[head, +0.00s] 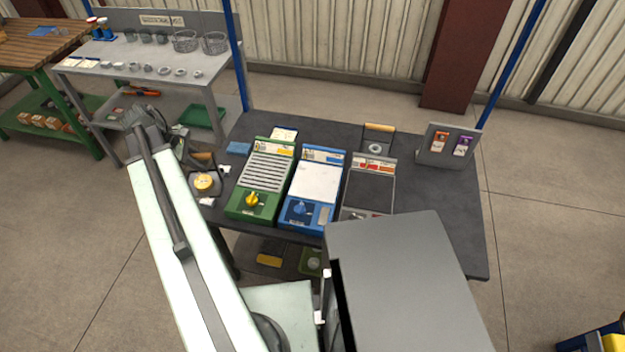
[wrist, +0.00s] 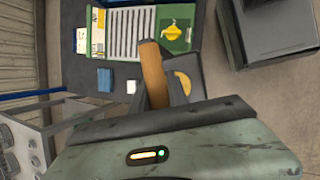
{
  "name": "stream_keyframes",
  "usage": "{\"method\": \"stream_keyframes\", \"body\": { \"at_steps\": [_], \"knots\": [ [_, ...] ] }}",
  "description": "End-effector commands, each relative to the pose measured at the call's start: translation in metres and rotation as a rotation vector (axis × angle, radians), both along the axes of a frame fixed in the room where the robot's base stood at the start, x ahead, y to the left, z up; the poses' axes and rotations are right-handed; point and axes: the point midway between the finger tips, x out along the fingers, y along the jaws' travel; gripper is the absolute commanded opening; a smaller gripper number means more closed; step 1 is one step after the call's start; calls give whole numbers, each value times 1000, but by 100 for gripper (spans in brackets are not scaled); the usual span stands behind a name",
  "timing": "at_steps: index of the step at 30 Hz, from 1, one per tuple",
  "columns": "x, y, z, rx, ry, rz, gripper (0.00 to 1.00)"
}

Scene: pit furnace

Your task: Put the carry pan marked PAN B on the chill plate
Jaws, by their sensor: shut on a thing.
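My gripper (wrist: 160,98) is shut on the wooden handle (wrist: 153,70) of a dark carry pan (head: 208,197). The pan holds a round yellow piece and is at the left end of the dark table, beside the green unit. I cannot tell whether it touches anything below. No PAN B mark is readable on it. The blue unit (head: 309,205) with a pale flat top (head: 315,182) looks like the chill plate, but its label is too small to read. That top is bare. Another dark pan (head: 378,140) with a yellowish handle and a grey ring stands at the table's back.
A green unit (head: 262,182) with a slatted top and yellow knob stands between the held pan and the blue unit. A dark-topped unit (head: 369,188) is to the right. A sign stand (head: 448,146) is at the back right. A large grey box (head: 405,275) blocks the front view.

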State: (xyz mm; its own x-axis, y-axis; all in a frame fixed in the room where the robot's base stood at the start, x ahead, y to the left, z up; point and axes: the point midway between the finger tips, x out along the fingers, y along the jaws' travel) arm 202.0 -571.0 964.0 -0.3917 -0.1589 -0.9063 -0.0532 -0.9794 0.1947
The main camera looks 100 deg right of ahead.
Motion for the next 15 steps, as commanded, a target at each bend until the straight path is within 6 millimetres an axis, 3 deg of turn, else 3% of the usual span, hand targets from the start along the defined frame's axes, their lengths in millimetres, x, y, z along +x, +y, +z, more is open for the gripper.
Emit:
{"method": "stream_keyframes", "body": {
  "at_steps": [4, 7, 11, 15],
  "knots": [
    [-12, 0, -2, -1, 1, -18, 0],
    [-32, -1, -5, -1, 1, -47, 0],
    [-68, -2, -10, 0, 1, -103, 0],
    [-116, 0, -16, 0, 1, -178, 0]
  ]
}}
